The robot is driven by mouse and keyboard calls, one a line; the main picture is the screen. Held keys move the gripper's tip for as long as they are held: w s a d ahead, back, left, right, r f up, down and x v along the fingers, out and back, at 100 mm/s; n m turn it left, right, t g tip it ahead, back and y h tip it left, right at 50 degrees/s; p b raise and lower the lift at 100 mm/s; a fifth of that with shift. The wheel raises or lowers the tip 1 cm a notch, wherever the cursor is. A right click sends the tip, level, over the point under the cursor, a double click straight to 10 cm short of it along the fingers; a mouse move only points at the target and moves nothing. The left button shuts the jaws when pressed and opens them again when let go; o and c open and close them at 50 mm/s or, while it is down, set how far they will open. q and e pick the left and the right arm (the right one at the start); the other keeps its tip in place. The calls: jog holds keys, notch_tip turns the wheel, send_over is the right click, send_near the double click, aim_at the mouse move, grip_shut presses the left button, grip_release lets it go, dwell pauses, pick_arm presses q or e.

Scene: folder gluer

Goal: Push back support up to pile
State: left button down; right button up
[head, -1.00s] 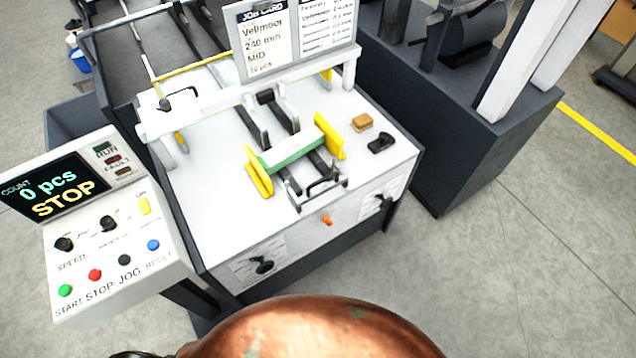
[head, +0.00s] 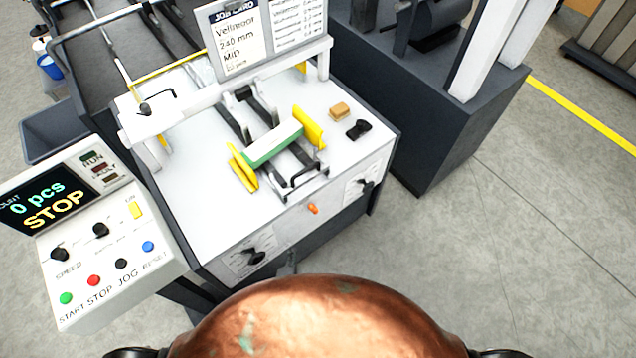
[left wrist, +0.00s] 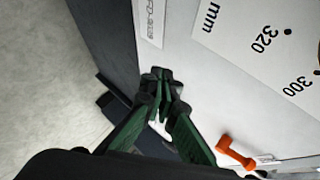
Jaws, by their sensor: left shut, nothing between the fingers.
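The pile (head: 273,146), a block with a white top and green front, lies across the dark rails between two yellow side guides (head: 243,168). The back support looks to be the dark metal bracket with a raised handle (head: 304,178) on the near side of the pile; a small gap seems to lie between them. My left gripper (left wrist: 160,82) is shut and empty in the left wrist view, beside the machine's white front panel and away from the bracket. In the head view it is mostly hidden or too small to tell. My right gripper is not in view.
An orange knob (head: 313,208) sits on the front edge; it also shows in the left wrist view (left wrist: 235,153). A control panel (head: 85,235) reading STOP stands left. A tan block (head: 339,110) and a black part (head: 358,129) lie right of the guides. A crossbar spans behind.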

pick_arm(q)
jog(key=w+d+r+m+t+h, duration=0.1)
jog(key=d+r+t, duration=0.15)
jog(key=r, duration=0.55)
jog(key=w+d+r+m+t, duration=0.1)
jog(key=d+r, duration=0.3)
jog(key=r, duration=0.4)
jog(key=m+t+h+p, duration=0.1)
jog(key=t, duration=0.2)
send_near(319, 174)
jog(key=s+d, duration=0.2)
jog(key=s, duration=0.5)
jog(key=w+p, duration=0.1)
jog(key=w, duration=0.5)
jog(key=w+p, duration=0.1)
jog(key=w, duration=0.5)
jog(key=shift+a+r, duration=0.2)
jog(key=shift+w+a, duration=0.35)
jog(key=shift+w, duration=0.1)
